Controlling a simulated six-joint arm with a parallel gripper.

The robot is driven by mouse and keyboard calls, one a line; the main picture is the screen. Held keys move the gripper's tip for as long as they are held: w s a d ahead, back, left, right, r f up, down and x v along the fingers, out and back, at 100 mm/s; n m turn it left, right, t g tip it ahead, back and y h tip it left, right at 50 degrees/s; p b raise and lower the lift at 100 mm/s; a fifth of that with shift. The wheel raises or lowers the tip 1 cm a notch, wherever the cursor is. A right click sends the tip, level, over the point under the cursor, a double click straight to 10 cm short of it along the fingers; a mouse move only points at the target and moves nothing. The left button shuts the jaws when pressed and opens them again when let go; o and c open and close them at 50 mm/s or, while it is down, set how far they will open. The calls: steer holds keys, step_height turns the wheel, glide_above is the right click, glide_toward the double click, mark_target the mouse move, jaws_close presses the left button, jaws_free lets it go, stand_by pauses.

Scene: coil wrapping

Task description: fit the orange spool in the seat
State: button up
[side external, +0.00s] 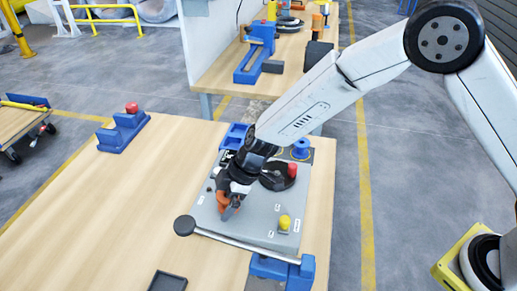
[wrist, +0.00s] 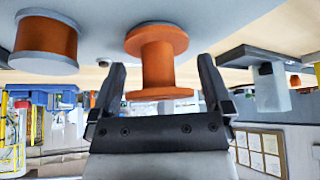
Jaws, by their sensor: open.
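The orange spool (wrist: 157,65) shows in the wrist view between the two fingers of my gripper (wrist: 161,64). The fingers are apart, with a visible gap on each side of the spool. In the side view my gripper (side external: 230,208) points down at the left part of the grey panel (side external: 258,222), and the orange spool (side external: 221,199) is partly hidden by it. The spool's end meets or nearly meets the grey surface in the wrist view. I cannot make out the seat; it may be hidden by my gripper or the spool.
On the panel are a dark disc with a red knob (side external: 291,170), a yellow knob (side external: 284,222) and a long bar (side external: 245,243) at the front. The table's left is mostly clear.

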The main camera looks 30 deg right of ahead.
steer(key=shift+d+r, duration=0.1)
steer(key=shift+v, duration=3.45)
steer(key=shift+d+r, duration=0.15)
steer(key=shift+r, duration=0.1)
steer(key=s+d+m+h, duration=0.2)
steer(key=s+d+m, duration=0.3)
steer(key=d, duration=0.3)
steer(key=s+d+m+h, duration=0.2)
steer(key=s+d+m, duration=0.3)
steer(key=d, duration=0.4)
steer(key=s+d+r+m+t+h, duration=0.1)
steer(key=s+d+m, duration=0.3)
steer(key=d, duration=0.5)
steer(key=shift+s+d+m+h, duration=0.25)
steer(key=shift+s+m+h, duration=0.15)
steer(key=shift+s, duration=0.1)
